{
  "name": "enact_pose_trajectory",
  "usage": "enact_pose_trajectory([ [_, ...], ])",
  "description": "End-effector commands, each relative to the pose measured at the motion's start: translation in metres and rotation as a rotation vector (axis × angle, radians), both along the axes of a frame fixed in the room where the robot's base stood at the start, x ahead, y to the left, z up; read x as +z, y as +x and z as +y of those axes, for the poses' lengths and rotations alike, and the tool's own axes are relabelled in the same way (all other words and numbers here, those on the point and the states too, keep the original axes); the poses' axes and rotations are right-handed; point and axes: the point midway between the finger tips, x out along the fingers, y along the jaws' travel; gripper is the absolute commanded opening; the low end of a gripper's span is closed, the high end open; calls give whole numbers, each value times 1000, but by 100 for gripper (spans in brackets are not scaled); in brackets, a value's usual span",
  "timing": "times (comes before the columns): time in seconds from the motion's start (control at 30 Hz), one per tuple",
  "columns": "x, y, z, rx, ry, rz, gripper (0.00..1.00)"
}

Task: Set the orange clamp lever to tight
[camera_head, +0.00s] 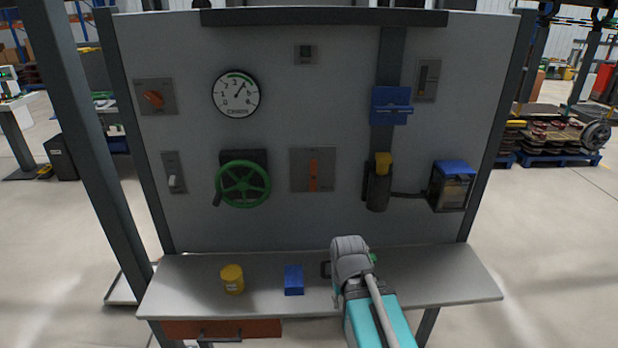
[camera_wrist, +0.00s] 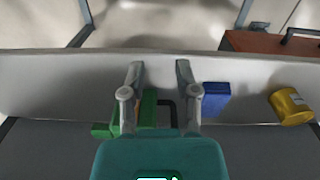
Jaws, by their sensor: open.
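An upright orange lever (camera_head: 313,175) sits on a grey plate in the middle of the panel in the head view. On the bench, a green piece (camera_wrist: 148,108) with a bit of orange beside it and a dark handle (camera_wrist: 171,104) shows partly behind my gripper in the wrist view. I cannot tell which orange part is the clamp lever, and no tight mark is readable. My gripper (camera_wrist: 159,70) is open above the bench, its fingers apart with nothing between their tips. In the head view my arm hides most of the green piece.
The bench (camera_head: 200,262) also holds a yellow can (camera_head: 232,279) and a blue box (camera_head: 293,280). The bench's left end is clear.

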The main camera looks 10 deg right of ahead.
Motion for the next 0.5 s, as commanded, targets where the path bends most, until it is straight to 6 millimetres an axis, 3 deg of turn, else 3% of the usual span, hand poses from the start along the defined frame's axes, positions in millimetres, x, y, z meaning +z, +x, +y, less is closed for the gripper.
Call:
enact_pose_trajectory([
  [0.03, 1, 2, 0, 3, -9, -2, 22],
  [0.17, 3, 9, -2, 17, -53, -10, 0],
  [0.5, 24, 51, -7, 99, -311, -66, 0],
])
